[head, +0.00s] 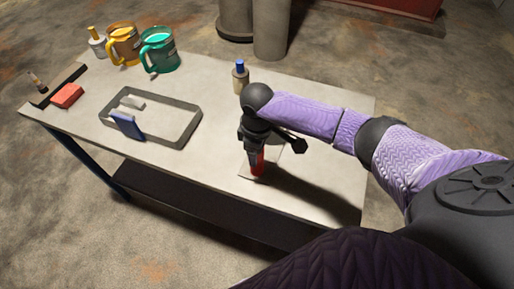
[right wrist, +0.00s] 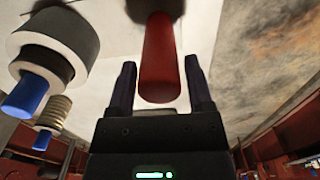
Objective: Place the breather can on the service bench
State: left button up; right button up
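The breather can, as I take it, is a red cylinder (head: 258,163) upright at the front of the service bench (head: 215,75), over a thin pale square. My right gripper (head: 254,150) points down over it from above. In the right wrist view the red can (right wrist: 160,60) stands between the two fingers of the right gripper (right wrist: 161,85), with a narrow gap on each side, so the fingers look open around it. A dark patch shows at its far end; whether it touches the bench there is hard to tell. My left gripper is not in view.
A bottle with a blue cap (head: 240,76) stands behind my right gripper. A grey-rimmed tray (head: 185,98) holds a blue item (head: 126,125). Green (head: 160,50) and yellow (head: 123,44) mugs stand at the back left, a red block (head: 67,95) at left. The bench's right end is clear.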

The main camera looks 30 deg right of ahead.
jog(key=shift+o, duration=0.9)
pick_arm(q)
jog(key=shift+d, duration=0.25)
pick_arm(e)
notch_tip(320, 180, up, 11)
jog(key=p, duration=0.3)
jog(key=shift+r, duration=0.2)
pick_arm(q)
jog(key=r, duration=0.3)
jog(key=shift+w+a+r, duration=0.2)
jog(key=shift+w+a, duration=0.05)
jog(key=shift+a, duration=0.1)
pick_arm(e)
jog(key=shift+r, duration=0.45)
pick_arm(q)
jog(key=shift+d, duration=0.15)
pick_arm(e)
jog(key=shift+d, duration=0.1)
